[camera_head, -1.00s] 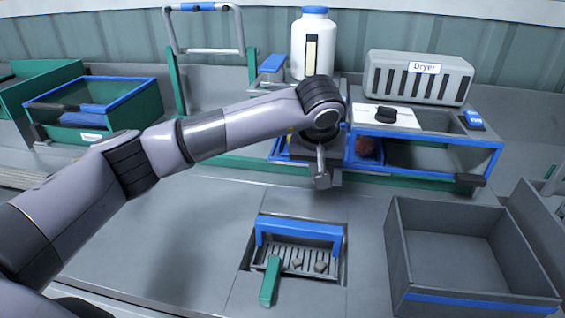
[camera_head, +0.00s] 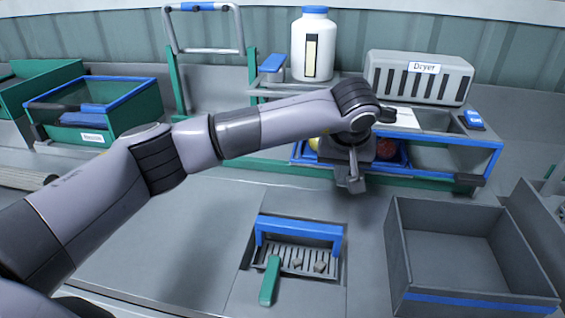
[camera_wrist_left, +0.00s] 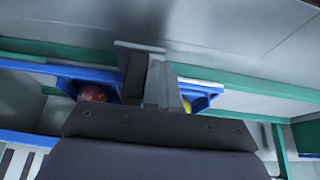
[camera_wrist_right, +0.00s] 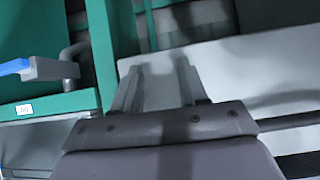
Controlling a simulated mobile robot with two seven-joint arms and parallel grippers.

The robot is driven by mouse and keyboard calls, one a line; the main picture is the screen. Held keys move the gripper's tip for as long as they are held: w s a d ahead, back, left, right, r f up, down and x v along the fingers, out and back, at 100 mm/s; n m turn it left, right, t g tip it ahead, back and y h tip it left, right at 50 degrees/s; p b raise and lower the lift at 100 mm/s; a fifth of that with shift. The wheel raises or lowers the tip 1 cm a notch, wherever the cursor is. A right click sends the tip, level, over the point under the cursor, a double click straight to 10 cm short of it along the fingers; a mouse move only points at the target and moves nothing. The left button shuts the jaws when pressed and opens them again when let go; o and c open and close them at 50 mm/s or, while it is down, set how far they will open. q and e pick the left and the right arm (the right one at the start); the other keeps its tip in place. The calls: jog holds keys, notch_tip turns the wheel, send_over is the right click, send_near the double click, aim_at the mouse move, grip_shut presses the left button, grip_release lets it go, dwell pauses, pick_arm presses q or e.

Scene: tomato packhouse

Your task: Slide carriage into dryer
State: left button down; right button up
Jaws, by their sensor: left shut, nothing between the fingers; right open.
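The blue carriage (camera_head: 302,157) sits on the green rail, partly within the left part of the blue-framed dryer bay (camera_head: 470,143). It carries a dark red tomato (camera_head: 387,148) and a yellow one (camera_head: 313,144); both also show in the left wrist view beside the carriage's blue wall (camera_wrist_left: 72,72). The grey vented dryer unit (camera_head: 418,86) stands above the bay. My left gripper (camera_head: 355,186) is shut and empty at the carriage's front middle; whether it touches is unclear. My left wrist hides the carriage's centre. My right gripper (camera_wrist_right: 158,68) is open and empty, away from the carriage.
An empty grey bin (camera_head: 450,297) stands front right. A recessed grate with a blue handle (camera_head: 300,229) and a green lever (camera_head: 269,281) is at front centre. Green bins (camera_head: 110,128) are at left, a white bottle (camera_head: 313,50) at the back.

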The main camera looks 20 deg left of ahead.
pick_arm(q)
jog(key=shift+w+d, duration=0.35)
jog(key=shift+d, duration=1.15)
jog(key=shift+w+d, duration=0.4)
jog(key=shift+d, duration=1.05)
jog(key=shift+w+d, duration=0.35)
jog(key=shift+d, duration=1.35)
jog(key=shift+w+d, duration=0.15)
jog(key=shift+d, duration=0.1)
jog(key=shift+w+d+p, duration=0.15)
jog(key=shift+d+p, duration=0.05)
jog(key=shift+d, duration=0.45)
jog(key=shift+w+d+p, duration=0.15)
jog(key=shift+d+p, duration=0.05)
jog(key=shift+d, duration=0.4)
jog(key=shift+s+a, duration=0.25)
jog(key=shift+a, duration=0.8)
jog(key=s+p+v, duration=0.1)
jog(key=p+v, duration=0.3)
jog(key=v, duration=0.4)
jog(key=shift+s+p, duration=0.2)
jog(key=shift+p, duration=0.1)
jog(key=shift+d+f, duration=0.15)
jog(key=shift+d, duration=0.05)
